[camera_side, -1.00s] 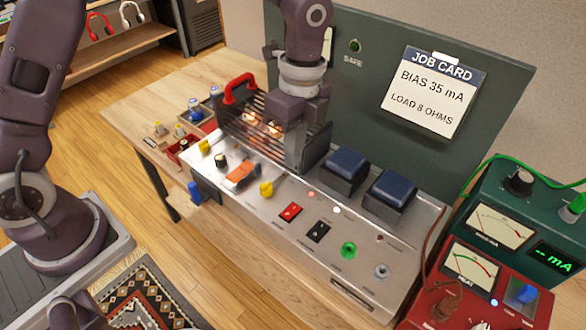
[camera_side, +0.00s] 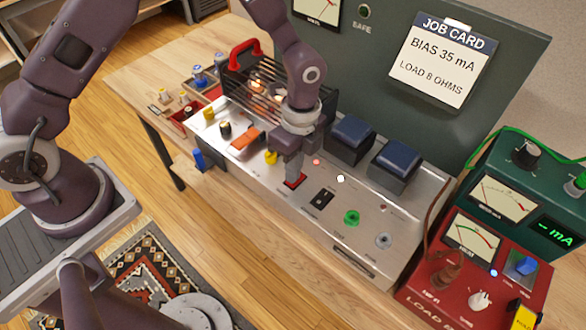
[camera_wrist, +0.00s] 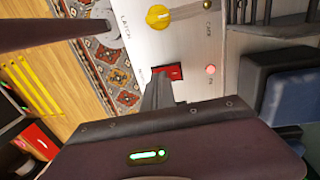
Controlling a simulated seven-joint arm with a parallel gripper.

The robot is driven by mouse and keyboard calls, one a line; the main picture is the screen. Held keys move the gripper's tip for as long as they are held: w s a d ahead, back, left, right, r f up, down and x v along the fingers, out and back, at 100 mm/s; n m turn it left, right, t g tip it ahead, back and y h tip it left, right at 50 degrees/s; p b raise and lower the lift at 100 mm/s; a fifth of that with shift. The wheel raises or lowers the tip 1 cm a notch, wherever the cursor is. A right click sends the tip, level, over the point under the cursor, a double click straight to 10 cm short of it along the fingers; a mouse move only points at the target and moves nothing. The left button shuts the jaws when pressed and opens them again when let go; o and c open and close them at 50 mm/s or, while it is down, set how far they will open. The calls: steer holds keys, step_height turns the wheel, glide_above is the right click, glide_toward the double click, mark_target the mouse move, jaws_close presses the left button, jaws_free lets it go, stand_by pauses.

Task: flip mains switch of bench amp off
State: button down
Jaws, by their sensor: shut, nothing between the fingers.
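The bench amp (camera_side: 335,245) is a silver chassis on the wooden bench, with knobs and switches along its top. Its red rocker switch (camera_side: 296,181) is partly hidden under my gripper (camera_side: 293,178) in the side view. My gripper is shut and empty, with its tips at the red switch. In the wrist view my gripper (camera_wrist: 158,100) reaches the edge of the red switch (camera_wrist: 175,73), whose red face still partly shows. Whether the tips touch it I cannot tell. A lit red lamp (camera_wrist: 210,69) is beside the switch.
Blue-topped transformers (camera_side: 352,135) and a caged tube section (camera_side: 262,88) stand behind. A red load box (camera_side: 470,275) is at right.

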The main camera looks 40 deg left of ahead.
steer(key=shift+f, duration=0.15)
steer(key=shift+s+a+f, duration=0.1)
steer(key=shift+s+f, duration=0.25)
steer(key=shift+f, duration=0.15)
steer(key=shift+w, duration=0.1)
steer(key=shift+w+a+r, duration=0.1)
steer(key=shift+w+r, duration=0.1)
steer(key=shift+w, duration=0.7)
steer(key=shift+w+r, duration=0.15)
steer(key=shift+r, duration=0.2)
step_height(320, 180, up, 14)
steer(key=shift+d+f, duration=0.15)
steer(key=shift+d, duration=0.05)
